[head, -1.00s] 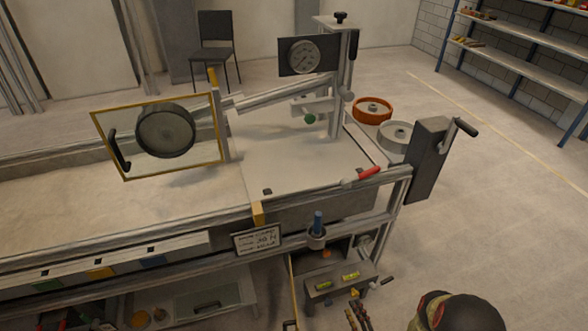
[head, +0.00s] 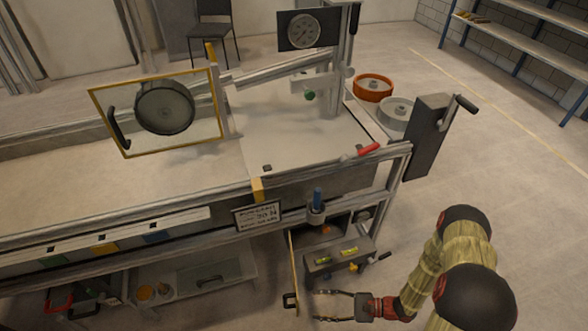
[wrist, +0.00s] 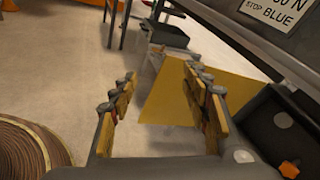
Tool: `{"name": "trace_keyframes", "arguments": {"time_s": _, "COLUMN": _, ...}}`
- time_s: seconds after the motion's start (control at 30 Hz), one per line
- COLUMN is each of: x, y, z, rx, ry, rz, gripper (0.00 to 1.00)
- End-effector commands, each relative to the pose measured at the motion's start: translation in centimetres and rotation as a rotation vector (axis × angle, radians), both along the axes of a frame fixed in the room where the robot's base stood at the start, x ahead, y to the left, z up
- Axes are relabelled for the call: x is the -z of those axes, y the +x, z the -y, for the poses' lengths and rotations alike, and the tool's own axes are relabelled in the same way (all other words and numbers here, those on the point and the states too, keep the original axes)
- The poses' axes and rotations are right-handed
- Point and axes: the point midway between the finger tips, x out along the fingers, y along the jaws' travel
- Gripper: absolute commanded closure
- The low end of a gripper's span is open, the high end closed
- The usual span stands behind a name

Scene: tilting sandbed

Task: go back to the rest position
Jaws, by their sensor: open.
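My gripper (head: 335,306) is in the lower middle of the head view, low in front of the sandbed's right end. Its two fingers are apart with nothing between them. In the wrist view my gripper (wrist: 160,115) shows its yellow-padded fingers spread. A yellow panel (wrist: 190,95), seen edge-on in the head view (head: 293,270), stands beyond the fingers in the wrist view. I cannot tell whether a finger touches it. The sandbed (head: 110,190) stretches across the left, with a round dark-rimmed disc in a yellow frame (head: 165,105) above it.
A small block with level vials (head: 340,257) sits under the bench, close to my gripper. A crank post (head: 425,135) and the orange wheel (head: 373,88) stand at the right. A sign (head: 258,216) hangs on the bench front. Floor at the right is clear.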

Motion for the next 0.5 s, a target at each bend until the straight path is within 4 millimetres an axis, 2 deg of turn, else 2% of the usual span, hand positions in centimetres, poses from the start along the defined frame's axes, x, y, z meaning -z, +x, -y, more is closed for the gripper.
{"name": "trace_keyframes", "arguments": {"time_s": 0.03, "x": -2.1, "y": -0.1, "z": 0.4, "rx": -0.070, "ry": -0.031, "rz": 0.000, "gripper": 0.53}}
{"name": "trace_keyframes", "arguments": {"time_s": 0.1, "x": -4.5, "y": -0.7, "z": 1.0, "rx": -0.166, "ry": -0.081, "rz": -0.011, "gripper": 0.53}}
{"name": "trace_keyframes", "arguments": {"time_s": 0.5, "x": -16.9, "y": -3.4, "z": 6.2, "rx": -0.575, "ry": -0.476, "rz": 0.057, "gripper": 0.53}}
